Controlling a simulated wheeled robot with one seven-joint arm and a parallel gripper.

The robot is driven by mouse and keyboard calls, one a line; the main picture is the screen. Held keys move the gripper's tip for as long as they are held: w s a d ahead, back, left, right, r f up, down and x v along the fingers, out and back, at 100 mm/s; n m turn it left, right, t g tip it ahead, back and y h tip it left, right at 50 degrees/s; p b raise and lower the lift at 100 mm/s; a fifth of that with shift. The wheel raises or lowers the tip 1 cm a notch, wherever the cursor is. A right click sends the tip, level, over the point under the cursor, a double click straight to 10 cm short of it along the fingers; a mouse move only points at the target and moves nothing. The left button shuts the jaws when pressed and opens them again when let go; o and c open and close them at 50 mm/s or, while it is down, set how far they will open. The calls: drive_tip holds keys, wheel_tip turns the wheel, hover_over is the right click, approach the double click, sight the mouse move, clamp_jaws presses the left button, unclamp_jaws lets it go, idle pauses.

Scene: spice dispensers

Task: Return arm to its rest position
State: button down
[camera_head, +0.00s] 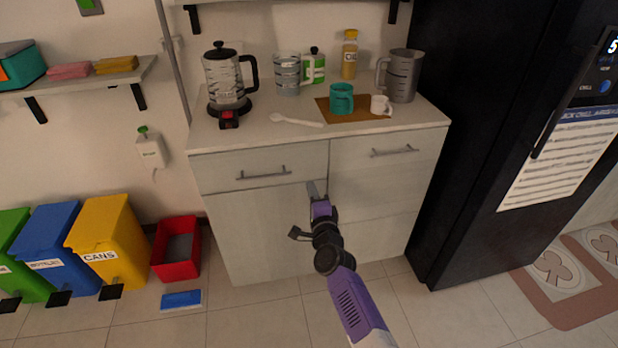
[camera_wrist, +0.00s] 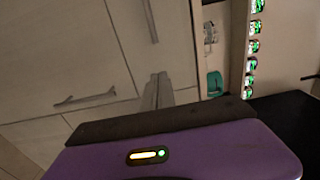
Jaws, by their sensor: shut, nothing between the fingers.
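My gripper (camera_head: 316,188) is in front of the white counter cabinet (camera_head: 262,220), near the gap between its two drawers. It is shut and empty. My purple and white arm reaches up to it from the bottom of the head view. In the wrist view the gripper fingers (camera_wrist: 157,92) point toward the cabinet front, and drawer handles show beside them. I cannot tell whether the fingertips touch the cabinet front.
A black fridge (camera_head: 470,130) stands right. Bins and a red box (camera_head: 178,250) are left. Open floor lies in front.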

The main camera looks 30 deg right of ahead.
drive_tip(key=shift+p+v, duration=0.7)
drive_tip(key=shift+v, duration=1.4)
drive_tip(key=s+a+r+n+t, duration=0.1)
drive_tip(key=s+r+n+t, duration=0.1)
drive_tip(key=s+r+n, duration=0.4)
drive_tip(key=s+a+r+n+g+y+p, duration=0.1)
drive_tip(key=s+a+n, duration=0.3)
drive_tip(key=s, duration=1)
drive_tip(key=s+a+r+n+g+y+p, duration=0.1)
drive_tip(key=s+a+r+n, duration=0.3)
drive_tip(key=s, duration=1.1)
drive_tip(key=s+a+r+n+g+y+p, duration=0.2)
drive_tip(key=s+n, duration=0.5)
drive_tip(key=s, duration=0.8)
drive_tip(key=shift+a+r+n+y, duration=0.3)
drive_tip(key=shift+a+r+y, duration=0.45)
drive_tip(key=shift+a, duration=0.45)
drive_tip(key=shift+f, duration=0.1)
